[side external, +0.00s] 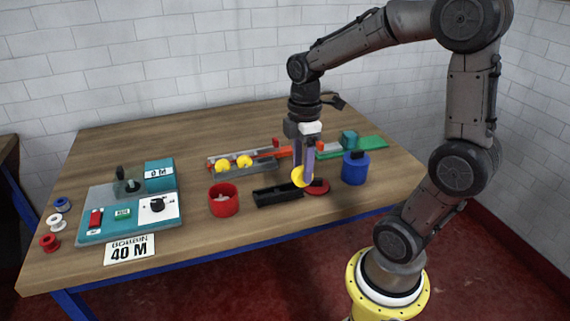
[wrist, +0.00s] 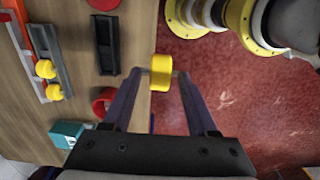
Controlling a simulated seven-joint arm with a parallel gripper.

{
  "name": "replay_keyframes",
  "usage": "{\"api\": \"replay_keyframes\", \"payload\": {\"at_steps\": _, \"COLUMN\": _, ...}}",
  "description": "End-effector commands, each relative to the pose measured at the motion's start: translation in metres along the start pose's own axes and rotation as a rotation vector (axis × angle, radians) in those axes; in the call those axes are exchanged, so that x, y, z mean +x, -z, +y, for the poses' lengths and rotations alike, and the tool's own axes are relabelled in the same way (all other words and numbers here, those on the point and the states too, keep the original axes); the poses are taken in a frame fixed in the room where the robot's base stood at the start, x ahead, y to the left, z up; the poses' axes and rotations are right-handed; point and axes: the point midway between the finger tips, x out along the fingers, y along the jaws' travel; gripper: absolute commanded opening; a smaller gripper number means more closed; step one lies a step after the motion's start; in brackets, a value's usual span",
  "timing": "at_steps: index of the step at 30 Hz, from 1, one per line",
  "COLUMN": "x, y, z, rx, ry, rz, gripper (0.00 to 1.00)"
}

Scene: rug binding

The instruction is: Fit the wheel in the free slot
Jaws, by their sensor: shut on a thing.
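In the wrist view the yellow wheel (wrist: 160,72) sits between the fingertips (wrist: 160,74). Two other yellow wheels (side external: 223,166) (side external: 244,162) sit in a grey rail (side external: 262,165) behind the black tray. The wrist view also shows these wheels (wrist: 45,68) and the rail (wrist: 52,45), with bare rail beside them. I cannot tell the separate slots.
The long black tray (side external: 276,194) looks empty. A red pot (side external: 223,203) stands left of it; a red disc (side external: 317,188) and blue pot (side external: 355,170) are on its right. A teal control panel (side external: 128,212) fills the left. The back of the table is clear.

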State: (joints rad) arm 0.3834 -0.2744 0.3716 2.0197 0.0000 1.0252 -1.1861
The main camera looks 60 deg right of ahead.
Motion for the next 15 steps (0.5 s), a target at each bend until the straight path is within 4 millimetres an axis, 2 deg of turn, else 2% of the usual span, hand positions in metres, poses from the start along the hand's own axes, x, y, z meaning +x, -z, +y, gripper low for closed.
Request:
{"api": "replay_keyframes", "payload": {"at_steps": 2, "x": -0.008, "y": 0.002, "z": 0.005, "rx": -0.025, "ry": -0.002, "rz": 0.001, "gripper": 0.04}}
{"api": "replay_keyframes", "payload": {"at_steps": 5, "x": -0.018, "y": 0.006, "z": 0.026, "rx": -0.054, "ry": -0.001, "rz": 0.0, "gripper": 0.04}}
{"api": "replay_keyframes", "payload": {"at_steps": 10, "x": -0.025, "y": 0.004, "z": 0.083, "rx": -0.062, "ry": 0.001, "rz": 0.0, "gripper": 0.04}}
{"api": "replay_keyframes", "payload": {"at_steps": 15, "x": -0.019, "y": -0.008, "z": 0.128, "rx": -0.032, "ry": 0.002, "rz": 0.0, "gripper": 0.04}}
